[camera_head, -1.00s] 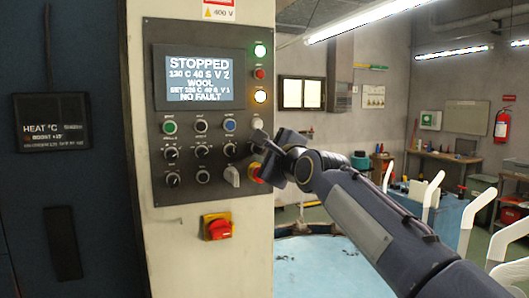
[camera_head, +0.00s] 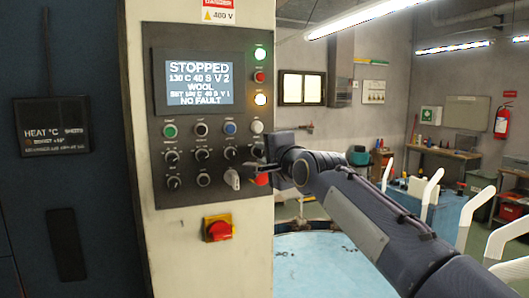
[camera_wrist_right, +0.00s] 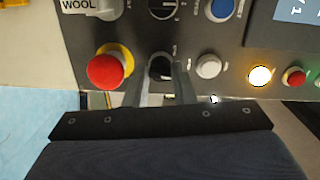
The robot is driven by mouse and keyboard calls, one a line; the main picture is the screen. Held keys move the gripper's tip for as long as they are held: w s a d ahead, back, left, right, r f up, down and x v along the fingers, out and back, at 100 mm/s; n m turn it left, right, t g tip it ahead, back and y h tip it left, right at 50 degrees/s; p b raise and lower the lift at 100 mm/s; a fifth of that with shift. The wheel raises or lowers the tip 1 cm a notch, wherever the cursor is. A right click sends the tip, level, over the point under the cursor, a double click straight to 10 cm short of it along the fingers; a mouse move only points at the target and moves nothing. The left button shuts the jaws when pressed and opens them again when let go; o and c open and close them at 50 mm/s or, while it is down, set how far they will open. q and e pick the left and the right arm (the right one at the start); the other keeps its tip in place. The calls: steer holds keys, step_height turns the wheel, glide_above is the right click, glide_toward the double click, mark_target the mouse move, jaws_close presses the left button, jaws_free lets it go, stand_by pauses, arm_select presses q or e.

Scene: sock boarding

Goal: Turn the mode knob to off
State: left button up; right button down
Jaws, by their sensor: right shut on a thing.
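The control panel (camera_head: 192,60) on the cream column carries a screen reading STOPPED, WOOL and NO FAULT. My right gripper (camera_head: 256,166) is at the panel's right edge, shut on a black knob. In the right wrist view, the two fingers (camera_wrist_right: 164,92) stand on either side of this knob (camera_wrist_right: 160,68), between the red stop button (camera_wrist_right: 106,69) and a white button (camera_wrist_right: 208,66). The knob's small label cannot be read, and the fingers partly hide it. In the head view the gripper covers the knob. My left gripper is not in view.
A white lever selector (camera_head: 232,178) and several black knobs (camera_head: 202,154) sit left of my gripper. A red switch on yellow (camera_head: 218,228) is below the panel. A pale blue round surface (camera_head: 330,265) and white upright forms (camera_head: 430,195) stand to the right.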

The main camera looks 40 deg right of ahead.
steer(key=shift+r+n, duration=0.15)
steer(key=shift+n, duration=0.45)
steer(key=c, duration=1.3)
jaws_free()
steer(key=shift+o, duration=0.2)
steer(key=b+v, duration=0.2)
steer(key=v, duration=0.5)
steer(key=shift+s+a, duration=0.15)
steer(key=shift+s, duration=0.25)
